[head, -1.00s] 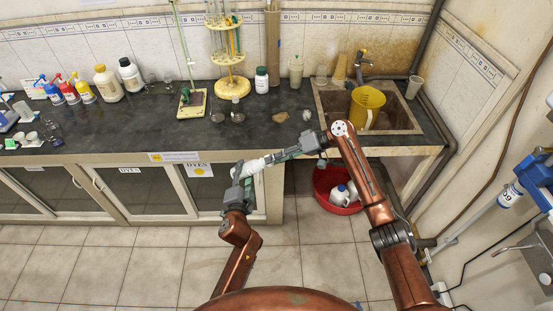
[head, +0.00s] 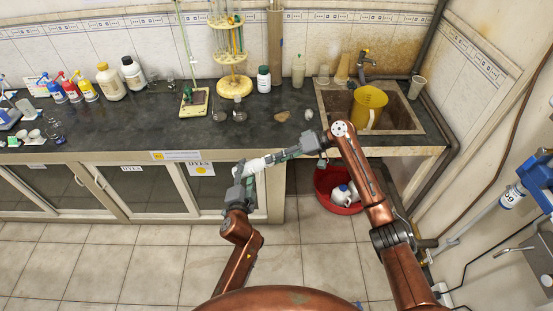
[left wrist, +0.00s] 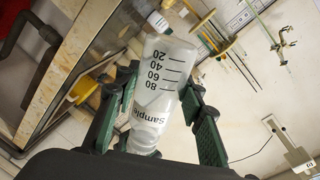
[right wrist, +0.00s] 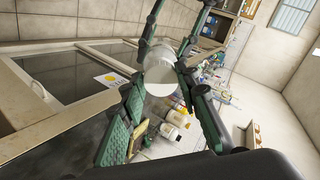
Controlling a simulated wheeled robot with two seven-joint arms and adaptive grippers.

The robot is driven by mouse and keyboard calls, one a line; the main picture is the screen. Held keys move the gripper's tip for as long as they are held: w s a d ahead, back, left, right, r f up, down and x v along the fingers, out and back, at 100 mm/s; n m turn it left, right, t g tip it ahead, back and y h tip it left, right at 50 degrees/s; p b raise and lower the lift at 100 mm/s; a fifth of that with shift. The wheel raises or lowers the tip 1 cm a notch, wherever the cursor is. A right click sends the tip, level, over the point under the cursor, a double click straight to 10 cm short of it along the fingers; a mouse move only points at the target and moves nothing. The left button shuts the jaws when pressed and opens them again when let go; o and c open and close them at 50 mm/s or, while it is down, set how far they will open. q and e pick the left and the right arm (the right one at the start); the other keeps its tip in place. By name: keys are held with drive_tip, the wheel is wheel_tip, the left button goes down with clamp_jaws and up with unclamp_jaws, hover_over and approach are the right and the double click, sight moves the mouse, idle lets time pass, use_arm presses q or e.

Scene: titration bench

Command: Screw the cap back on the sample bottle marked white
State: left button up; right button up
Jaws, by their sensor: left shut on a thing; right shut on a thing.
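The sample bottle (left wrist: 165,75) is translucent white with black graduations and the word Sample. It lies tilted between the fingers of my left gripper (head: 247,167), which is shut on it. My right gripper (head: 276,158) meets the bottle's end from the right.
A yellow jug (head: 368,107) stands in the sink. A red basin (head: 337,200) is on the floor below.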

drive_tip(key=shift+a+f, duration=0.15)
drive_tip(key=shift+a, duration=0.1)
idle(0.4)
drive_tip(key=o, duration=1.2)
drive_tip(key=shift+c, duration=0.4)
drive_tip(key=c, duration=1.2)
drive_tip(key=m, duration=0.6)
drive_tip(key=shift+m, duration=0.4)
drive_tip(key=m, duration=1)
drive_tip(key=shift+f+m, duration=0.2)
drive_tip(key=shift+m, duration=0.1)
